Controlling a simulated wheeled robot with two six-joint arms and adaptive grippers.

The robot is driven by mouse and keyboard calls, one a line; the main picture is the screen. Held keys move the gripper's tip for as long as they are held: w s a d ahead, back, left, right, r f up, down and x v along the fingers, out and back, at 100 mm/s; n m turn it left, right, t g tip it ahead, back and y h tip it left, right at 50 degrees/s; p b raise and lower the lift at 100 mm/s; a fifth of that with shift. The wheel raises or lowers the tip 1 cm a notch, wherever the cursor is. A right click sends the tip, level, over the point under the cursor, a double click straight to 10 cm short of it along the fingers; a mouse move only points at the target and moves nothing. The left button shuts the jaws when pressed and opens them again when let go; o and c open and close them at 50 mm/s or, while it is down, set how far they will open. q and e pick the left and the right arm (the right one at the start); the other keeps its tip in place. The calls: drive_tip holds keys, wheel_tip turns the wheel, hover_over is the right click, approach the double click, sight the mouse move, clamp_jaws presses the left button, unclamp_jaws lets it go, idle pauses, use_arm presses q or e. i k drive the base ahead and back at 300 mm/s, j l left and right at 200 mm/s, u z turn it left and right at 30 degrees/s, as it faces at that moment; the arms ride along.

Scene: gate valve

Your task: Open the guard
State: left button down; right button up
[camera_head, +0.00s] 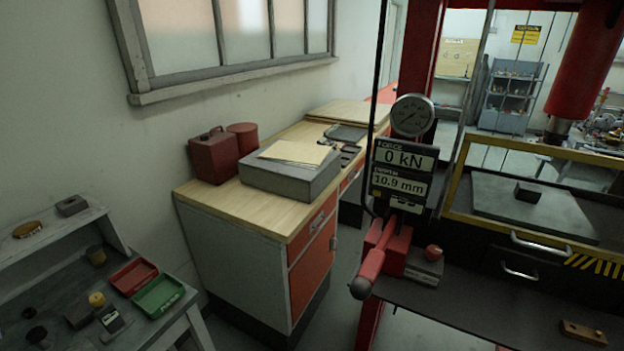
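The guard (458,181) is a yellow frame with a see-through panel on the red press at the right. It appears closed across the front of the press bed, and its right part runs out of the picture. A pale bar handle (540,245) sits along its lower edge. A second bar handle (519,272) is just below, on the dark front. Behind the panel a small dark block (528,192) rests on a grey plate (490,197). Neither of my grippers is in view.
The press's red upright (411,50) carries a round gauge (412,116) and a display (403,172) reading 0 kN and 10.9 mm. A red lever (374,262) sticks out in front. A dark shelf (470,306) juts below the guard. A wooden-topped bench (290,215) stands left.

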sight(616, 162)
drive_tip(key=z, duration=1)
